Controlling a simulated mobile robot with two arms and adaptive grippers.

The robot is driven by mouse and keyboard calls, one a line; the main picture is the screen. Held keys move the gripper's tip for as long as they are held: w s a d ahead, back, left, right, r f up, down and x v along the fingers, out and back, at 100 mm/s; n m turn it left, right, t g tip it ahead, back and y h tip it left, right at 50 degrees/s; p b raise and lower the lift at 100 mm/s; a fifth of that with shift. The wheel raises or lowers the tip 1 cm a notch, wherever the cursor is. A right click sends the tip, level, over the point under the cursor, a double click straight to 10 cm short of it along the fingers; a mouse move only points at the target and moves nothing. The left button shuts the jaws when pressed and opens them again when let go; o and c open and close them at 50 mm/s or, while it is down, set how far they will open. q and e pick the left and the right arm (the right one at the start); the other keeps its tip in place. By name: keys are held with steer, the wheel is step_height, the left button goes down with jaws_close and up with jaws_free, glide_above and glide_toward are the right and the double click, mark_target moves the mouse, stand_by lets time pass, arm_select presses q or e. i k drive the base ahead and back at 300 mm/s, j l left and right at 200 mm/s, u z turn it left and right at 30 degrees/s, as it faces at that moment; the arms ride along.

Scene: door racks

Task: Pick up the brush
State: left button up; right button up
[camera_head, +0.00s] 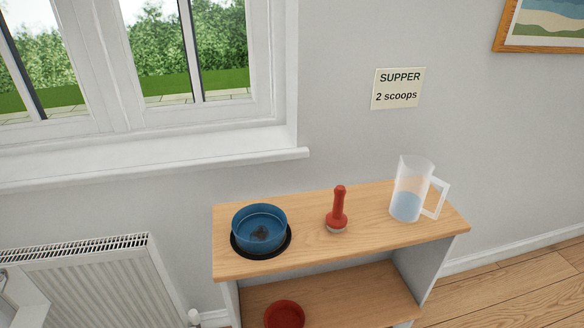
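The brush appears to be the red-handled tool (337,207) standing upright on the wooden shelf top (375,223). Its handle points up, and its short pale base rests on the wood; bristles are too small to make out. It stands between a blue bowl and a clear jug, apart from both. Neither of my grippers shows in the head view.
The blue bowl (260,228), with dark bits inside, sits on a black ring at left. The jug (410,190) at right holds something bluish. A red bowl (284,314) is on the lower shelf. A radiator (90,280) and window sill (150,160) are left.

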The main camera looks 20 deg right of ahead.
mark_target(337, 221)
steer(key=z, duration=1.15)
